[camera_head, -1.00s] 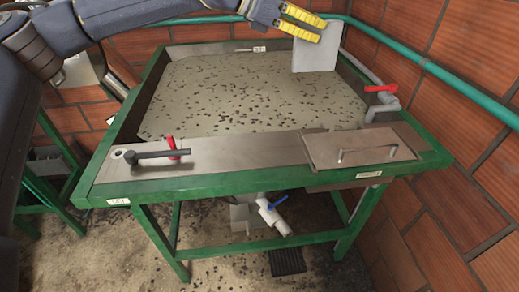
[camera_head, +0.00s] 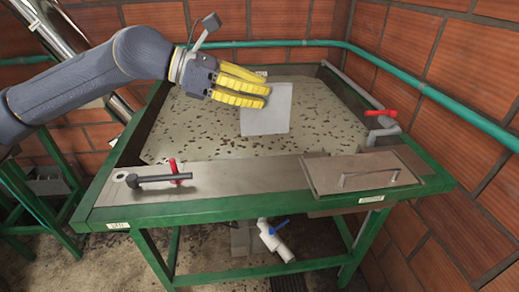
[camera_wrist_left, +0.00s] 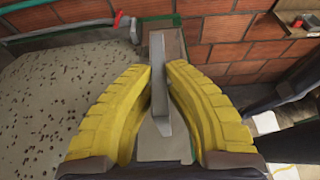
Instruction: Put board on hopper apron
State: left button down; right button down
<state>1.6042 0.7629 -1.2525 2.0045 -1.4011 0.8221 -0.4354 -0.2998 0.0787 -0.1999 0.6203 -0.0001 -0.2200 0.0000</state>
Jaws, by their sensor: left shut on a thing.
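The board is a thin, plain grey plate (camera_head: 266,112). It hangs roughly upright over the speckled hopper bed, toward the back. My left gripper (camera_head: 262,88), with yellow ribbed fingers, reaches in from the left and is shut on the board's upper left part. In the left wrist view the board (camera_wrist_left: 159,85) shows nearly edge-on between the yellow fingers. The hopper apron, as I take it, is the flat metal strip (camera_head: 245,183) along the near side, below and in front of the board. My right gripper is not in view.
On the apron are a black-handled lever (camera_head: 155,179) with a red part at the left and a hatch plate (camera_head: 350,174) with a bar handle at the right. A red valve handle (camera_head: 381,113) stands at the right rim. The apron's middle is bare.

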pick_arm(q)
notch_tip(320, 180, down, 14)
jog(key=shift+r, duration=0.2)
dwell(0.5)
jog(key=shift+f, duration=0.1)
jog(key=c, duration=1.5)
grip_release()
jog(key=v, duration=1.2)
jog(key=shift+w, duration=0.1)
